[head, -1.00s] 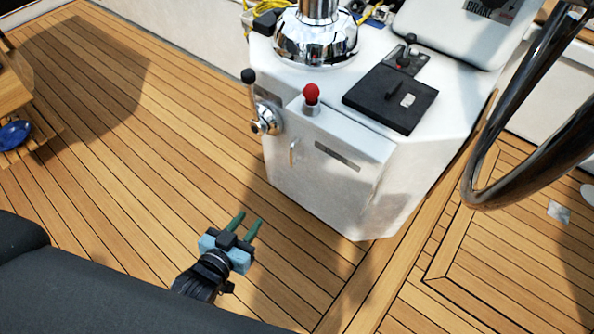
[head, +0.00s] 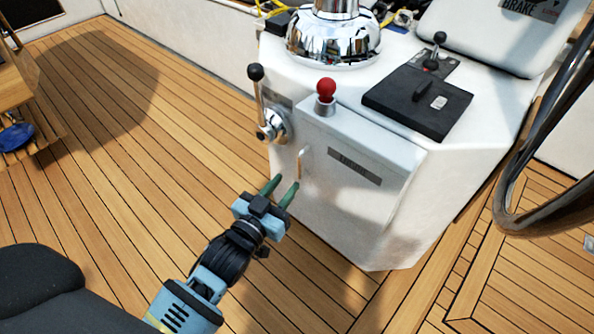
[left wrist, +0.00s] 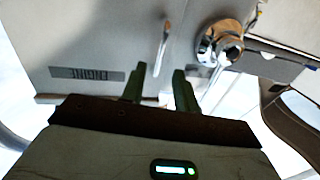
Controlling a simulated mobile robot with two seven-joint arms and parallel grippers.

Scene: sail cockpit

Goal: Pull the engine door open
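The engine door (head: 352,178) is the pale front panel of the white pedestal, with a dark label plate (head: 355,167). It looks shut. Its small upright handle (head: 301,162) is near the door's left edge. My left gripper (head: 281,187) is open, its two green fingers apart and pointing at the door just below the handle. In the left wrist view the handle (left wrist: 163,47) stands beyond the fingertips (left wrist: 159,73), with nothing between the fingers. The label shows there upside down (left wrist: 87,75). My right gripper is in neither view.
A chrome lever with a black knob (head: 258,100) stands left of the door, close to the handle. A red-knobbed lever (head: 325,92) rises above the door. A steering wheel rim (head: 520,190) is at the right. Teak deck (head: 130,180) is clear at left.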

